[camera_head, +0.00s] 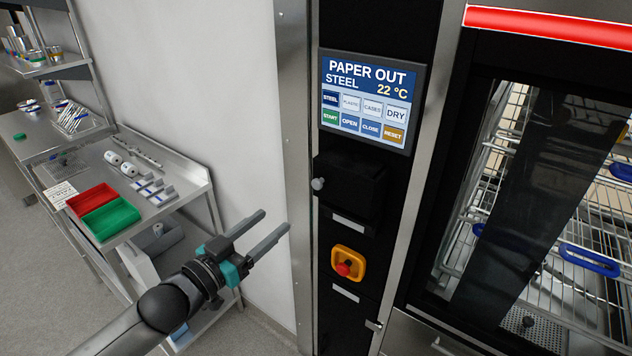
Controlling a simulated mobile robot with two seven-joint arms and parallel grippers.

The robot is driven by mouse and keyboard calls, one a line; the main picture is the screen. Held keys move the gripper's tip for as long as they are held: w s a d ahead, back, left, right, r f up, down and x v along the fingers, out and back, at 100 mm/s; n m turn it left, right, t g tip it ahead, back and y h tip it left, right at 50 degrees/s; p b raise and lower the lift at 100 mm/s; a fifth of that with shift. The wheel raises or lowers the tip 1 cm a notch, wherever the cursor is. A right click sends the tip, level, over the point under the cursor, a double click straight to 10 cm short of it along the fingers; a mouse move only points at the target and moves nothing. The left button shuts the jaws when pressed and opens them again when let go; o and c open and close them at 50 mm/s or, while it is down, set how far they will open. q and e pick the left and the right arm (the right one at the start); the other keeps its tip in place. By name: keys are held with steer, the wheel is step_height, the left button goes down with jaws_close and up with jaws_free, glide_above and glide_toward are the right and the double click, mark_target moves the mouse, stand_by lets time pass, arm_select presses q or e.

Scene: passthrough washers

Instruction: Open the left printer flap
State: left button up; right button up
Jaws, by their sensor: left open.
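The printer flap (352,189) is a black panel on the washer's dark column, below the display. It has a small round grey knob (317,184) at its left edge and looks closed. My left gripper (268,228) comes in from the lower left. Its two grey fingers are apart with nothing between them. It is left of and below the knob, not touching it. The display (368,100) reads PAPER OUT, STEEL, 22 °C. My right gripper is not in view.
A red emergency button (344,269) on a yellow base sits below the flap. The washer's glass door (560,180) with wire racks is on the right. On the left, a steel table (190,190) holds a red bin (90,198), a green bin (110,218) and white rolls (113,157).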

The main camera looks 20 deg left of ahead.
mark_target(315, 186)
arm_select(q)
steer(key=x, duration=1.4)
steer(key=shift+w+f+p, duration=0.1)
steer(key=shift+w+p, duration=0.2)
jaws_close()
stand_by(1.1)
